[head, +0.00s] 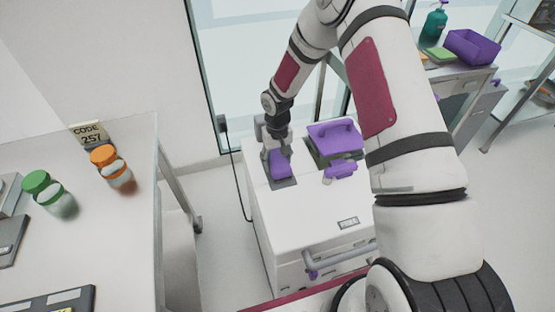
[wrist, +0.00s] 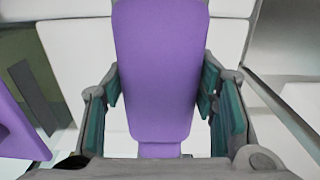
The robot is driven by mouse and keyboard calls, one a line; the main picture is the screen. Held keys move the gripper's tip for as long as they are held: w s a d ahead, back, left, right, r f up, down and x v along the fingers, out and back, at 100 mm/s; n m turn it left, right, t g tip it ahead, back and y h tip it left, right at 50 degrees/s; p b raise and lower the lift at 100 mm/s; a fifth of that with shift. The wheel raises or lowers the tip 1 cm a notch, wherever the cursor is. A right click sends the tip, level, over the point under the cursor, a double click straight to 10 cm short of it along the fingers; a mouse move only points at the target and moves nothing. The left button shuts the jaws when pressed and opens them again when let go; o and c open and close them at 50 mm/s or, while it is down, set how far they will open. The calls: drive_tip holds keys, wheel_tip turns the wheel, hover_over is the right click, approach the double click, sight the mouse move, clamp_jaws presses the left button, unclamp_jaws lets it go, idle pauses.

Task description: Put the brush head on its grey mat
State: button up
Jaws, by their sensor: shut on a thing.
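The purple brush head (head: 280,165) is between the fingers of my gripper (head: 273,147), over the grey mat (head: 284,184) on the left of the white cabinet top. In the wrist view the brush head (wrist: 160,65) fills the middle, with the gripper's green-padded fingers (wrist: 162,92) on both sides of it. The mat's front edge shows below the brush head and the rest is covered. I cannot tell whether the brush head touches the mat.
A purple tray-like part (head: 334,134) and a smaller purple piece (head: 341,169) are close to the right on the cabinet (head: 318,212).

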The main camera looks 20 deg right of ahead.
drive_tip(key=shift+f, duration=0.15)
drive_tip(key=o, duration=1.3)
